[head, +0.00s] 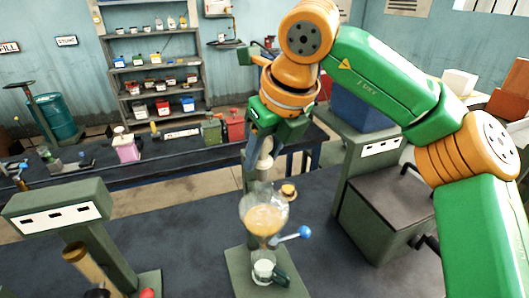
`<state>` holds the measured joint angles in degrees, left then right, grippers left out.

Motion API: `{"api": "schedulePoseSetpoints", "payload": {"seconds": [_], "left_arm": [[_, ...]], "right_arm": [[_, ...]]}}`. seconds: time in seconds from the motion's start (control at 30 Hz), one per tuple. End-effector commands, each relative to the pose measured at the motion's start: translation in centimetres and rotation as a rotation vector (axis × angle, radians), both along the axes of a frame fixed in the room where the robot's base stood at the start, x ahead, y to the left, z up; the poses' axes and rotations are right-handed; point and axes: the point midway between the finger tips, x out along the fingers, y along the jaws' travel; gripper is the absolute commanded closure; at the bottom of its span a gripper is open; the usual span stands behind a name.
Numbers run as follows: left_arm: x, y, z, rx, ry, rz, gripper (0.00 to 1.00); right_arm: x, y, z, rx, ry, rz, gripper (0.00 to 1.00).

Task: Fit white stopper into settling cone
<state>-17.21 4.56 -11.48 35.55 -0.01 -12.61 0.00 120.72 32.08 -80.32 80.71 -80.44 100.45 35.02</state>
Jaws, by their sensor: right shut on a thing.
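The settling cone (264,220) is a clear glass vessel with amber liquid, held upright on a green stand (243,270) in the middle of the near bench. A blue-knobbed tap lever (304,232) sticks out to its right. My right gripper (264,147) points down above the cone and is shut on the white stopper (265,162). The stopper appears a little above the cone's mouth; its exact gap is hard to tell. A cork-coloured plug (289,190) shows at the cone's upper right. My left gripper is not in view.
A white cup with a dark green handle (263,271) stands under the cone. Green slotted housings stand at left (55,212) and right (380,149). A back bench (90,172) holds a pink container (125,148) and cans. Dark bench top lies clear left of the cone.

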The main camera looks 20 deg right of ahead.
Motion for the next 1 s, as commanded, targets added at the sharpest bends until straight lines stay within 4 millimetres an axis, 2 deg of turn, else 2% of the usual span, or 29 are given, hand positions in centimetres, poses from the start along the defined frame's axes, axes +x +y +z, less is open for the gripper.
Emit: {"api": "schedulePoseSetpoints", "payload": {"seconds": [0.23, 1.0], "left_arm": [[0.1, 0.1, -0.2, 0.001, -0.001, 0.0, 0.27], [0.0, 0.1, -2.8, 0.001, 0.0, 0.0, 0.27]], "right_arm": [[0.0, 0.0, -0.2, 0.0, 0.0, 0.0, 1.0], [0.0, 0.0, -3.0, 0.0, 0.0, -0.001, 1.0]]}}
